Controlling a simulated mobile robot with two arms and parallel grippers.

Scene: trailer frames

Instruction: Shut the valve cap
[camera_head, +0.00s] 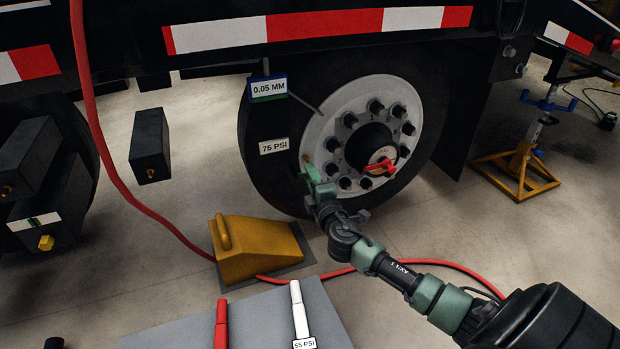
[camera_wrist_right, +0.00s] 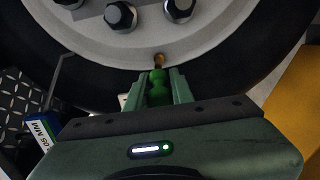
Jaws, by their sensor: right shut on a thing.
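My right gripper (camera_head: 311,176) is at the lower left of the wheel's pale rim (camera_head: 312,130). In the right wrist view its two fingers (camera_wrist_right: 158,76) are shut on a small rounded green piece, which looks like the valve cap (camera_wrist_right: 158,89). A brass valve stem tip (camera_wrist_right: 159,59) shows just beyond the green piece, in line with it, against the rim. I cannot tell whether the cap is seated on the stem. In the head view the fingers hide the cap. My left gripper is not in view.
A yellow wheel chock (camera_head: 262,252) stands below left. A red hose (camera_head: 122,190) crosses the floor. A grey surface (camera_head: 180,333) holds red and white sticks. A yellow jack stand (camera_head: 517,170) is at right.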

